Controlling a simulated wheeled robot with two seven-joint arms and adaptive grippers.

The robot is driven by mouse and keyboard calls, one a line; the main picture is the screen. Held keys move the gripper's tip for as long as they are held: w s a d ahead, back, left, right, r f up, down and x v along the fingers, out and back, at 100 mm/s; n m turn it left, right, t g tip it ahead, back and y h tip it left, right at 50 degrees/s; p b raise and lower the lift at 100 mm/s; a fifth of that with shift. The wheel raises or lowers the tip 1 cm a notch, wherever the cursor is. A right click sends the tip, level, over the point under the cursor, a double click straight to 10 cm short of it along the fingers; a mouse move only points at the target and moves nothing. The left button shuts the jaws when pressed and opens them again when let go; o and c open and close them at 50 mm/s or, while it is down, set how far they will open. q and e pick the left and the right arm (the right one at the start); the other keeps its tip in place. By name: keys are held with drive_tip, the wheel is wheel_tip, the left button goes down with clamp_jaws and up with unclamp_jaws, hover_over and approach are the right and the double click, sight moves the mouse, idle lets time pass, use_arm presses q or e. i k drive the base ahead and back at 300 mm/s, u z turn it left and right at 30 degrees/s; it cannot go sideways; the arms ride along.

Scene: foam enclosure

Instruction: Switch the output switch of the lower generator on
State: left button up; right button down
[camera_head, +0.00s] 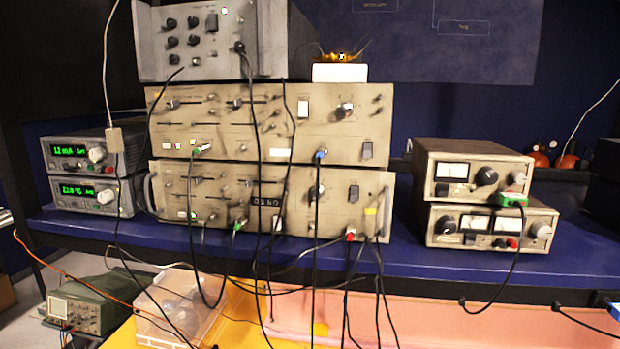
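Two wide beige instruments are stacked in the middle of the blue shelf. The upper one (330,105) carries sliders, knobs and a plugged blue-tipped cable. The lower one (330,218) has sliders, a knob, white push buttons and a red-tipped cable at its lower right. I cannot make out which control is an output switch, or its position. At the left, two smaller grey units with green displays are stacked, an upper one (72,152) and a lower one (75,191). The frame does not settle which stack is the generators. Neither of my grippers is in view.
Black cables (315,270) hang across the front of the beige units. A grey instrument (205,40) sits on top. Two beige meter units (470,170) stand at the right of the blue shelf (400,262). A clear box (180,305) lies below.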

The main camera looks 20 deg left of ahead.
sight(354, 190)
drive_tip(key=u, duration=2.35)
drive_tip(key=k, duration=0.6)
drive_tip(key=z, duration=2.6)
